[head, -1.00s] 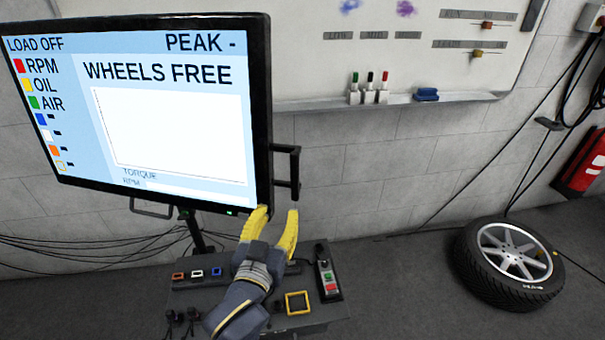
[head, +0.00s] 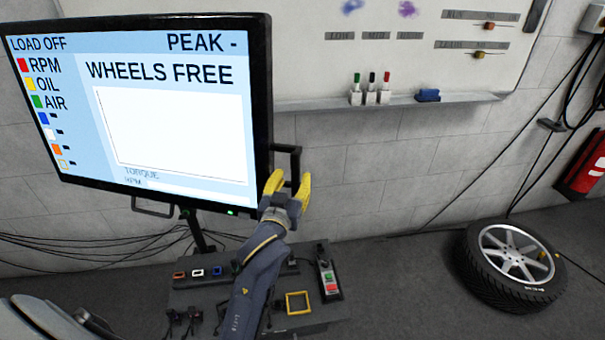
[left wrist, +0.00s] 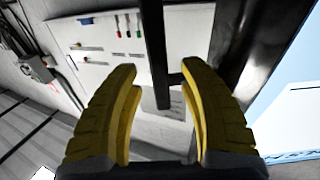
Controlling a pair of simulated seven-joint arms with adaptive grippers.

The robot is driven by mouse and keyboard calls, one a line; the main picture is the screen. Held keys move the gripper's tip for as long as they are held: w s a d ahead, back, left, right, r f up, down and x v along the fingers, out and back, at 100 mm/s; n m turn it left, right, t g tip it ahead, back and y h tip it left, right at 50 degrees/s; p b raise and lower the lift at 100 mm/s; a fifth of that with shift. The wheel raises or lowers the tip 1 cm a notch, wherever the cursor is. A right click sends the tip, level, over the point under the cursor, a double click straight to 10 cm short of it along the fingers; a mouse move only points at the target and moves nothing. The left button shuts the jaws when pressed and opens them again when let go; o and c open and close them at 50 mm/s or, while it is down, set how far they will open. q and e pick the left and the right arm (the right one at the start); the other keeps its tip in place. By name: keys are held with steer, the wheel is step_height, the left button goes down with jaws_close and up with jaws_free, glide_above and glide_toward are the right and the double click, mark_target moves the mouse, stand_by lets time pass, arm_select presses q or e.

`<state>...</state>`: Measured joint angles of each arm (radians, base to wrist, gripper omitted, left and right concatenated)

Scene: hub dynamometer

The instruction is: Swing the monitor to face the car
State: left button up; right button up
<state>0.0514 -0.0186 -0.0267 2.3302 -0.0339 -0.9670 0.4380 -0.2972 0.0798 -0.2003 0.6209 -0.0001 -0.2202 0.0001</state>
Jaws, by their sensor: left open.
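The monitor (head: 150,110) is a large black-framed screen on a stand. It shows "WHEELS FREE" and faces toward me. A black side handle (head: 297,158) sticks out from its right edge. My left gripper (head: 290,183) is open at the lower part of this handle, with its yellow fingers pointing up. In the left wrist view, the handle's dark bar (left wrist: 154,55) runs between the two open fingers, and the gripper (left wrist: 160,78) is not closed on it. Whether a finger touches the bar cannot be told. My right gripper and the car are not in view.
A dark control console (head: 225,295) with buttons and a small pendant (head: 328,280) stands below the monitor. Cables hang behind on the left. A whiteboard (head: 400,60) with a marker ledge is on the wall. A loose wheel (head: 510,262) lies on the floor at right.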

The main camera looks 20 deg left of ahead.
mark_target(294, 176)
arm_select(q)
steer(key=shift+w+a, duration=0.15)
steer(key=shift+w, duration=0.6)
steer(key=shift+w+a, duration=0.1)
steer(key=shift+w, duration=0.65)
jaws_close()
